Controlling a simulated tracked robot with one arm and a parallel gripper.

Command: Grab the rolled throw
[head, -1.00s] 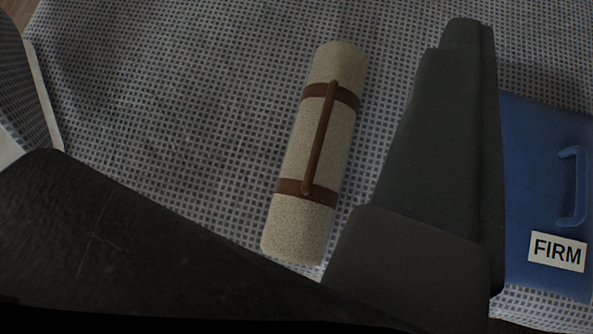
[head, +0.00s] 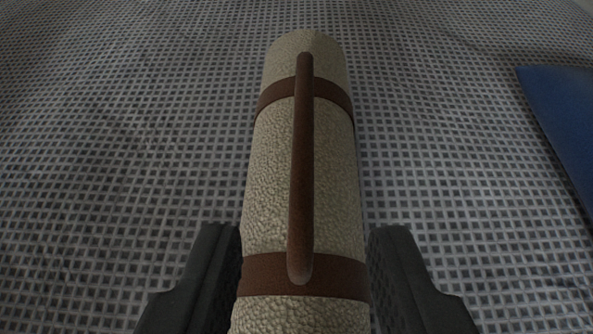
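The rolled throw (head: 266,190) is a cream, nubbly roll with two brown straps and a brown carrying handle (head: 302,170) along its top. It lies lengthwise away from me on a grey checked cloth surface, in the middle of the head view. My gripper (head: 305,245) is in the lower part of the view, with one dark finger on each side of the roll near the closer strap. The fingers are apart, with the roll's width between them. I cannot tell whether they touch its sides. The near end of the roll is cut off by the frame.
The grey checked cloth (head: 130,130) is bare to the left and beyond the roll. A flat blue object (head: 565,115) lies at the right edge, apart from the roll, with cloth between them.

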